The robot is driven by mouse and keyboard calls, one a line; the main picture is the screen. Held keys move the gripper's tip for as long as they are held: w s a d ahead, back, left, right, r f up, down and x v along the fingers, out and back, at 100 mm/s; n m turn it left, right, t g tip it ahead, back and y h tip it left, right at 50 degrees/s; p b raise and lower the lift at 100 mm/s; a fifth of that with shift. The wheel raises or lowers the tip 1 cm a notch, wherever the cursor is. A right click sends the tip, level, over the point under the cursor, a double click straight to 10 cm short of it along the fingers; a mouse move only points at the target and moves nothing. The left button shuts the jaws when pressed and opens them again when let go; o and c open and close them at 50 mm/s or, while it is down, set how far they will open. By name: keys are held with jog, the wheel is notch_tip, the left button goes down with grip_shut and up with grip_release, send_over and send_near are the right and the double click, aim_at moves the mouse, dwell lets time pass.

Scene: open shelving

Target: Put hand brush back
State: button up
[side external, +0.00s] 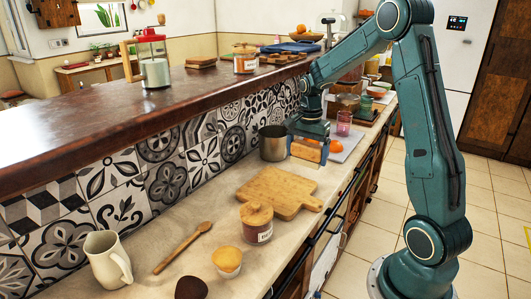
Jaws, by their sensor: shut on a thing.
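My gripper (309,143) is low over the far part of the stone counter (216,213), just right of a metal pot (272,143) and behind the cutting board. It is shut on a small tan, wood-coloured thing (306,152), which I take to be the hand brush. The jaws and their blue parts cover much of it, so its bristles and full shape do not show. I cannot tell whether it touches the counter. No other brush is visible.
An orange (336,146) and a pink glass (344,123) are close right of the gripper. The raised dark ledge (150,112) bounds the left side.

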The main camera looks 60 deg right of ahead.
jog(key=w+d+r, duration=0.2)
jog(key=d+r, duration=0.8)
jog(key=d, duration=0.3)
jog(key=shift+w+f, duration=0.1)
notch_tip(320, 180, down, 16)
jog(key=shift+r, duration=0.15)
dwell(0.3)
jog(key=shift+f, duration=2.15)
jog(key=shift+f, duration=0.1)
jog(key=o, duration=0.7)
jog(key=shift+o, duration=0.2)
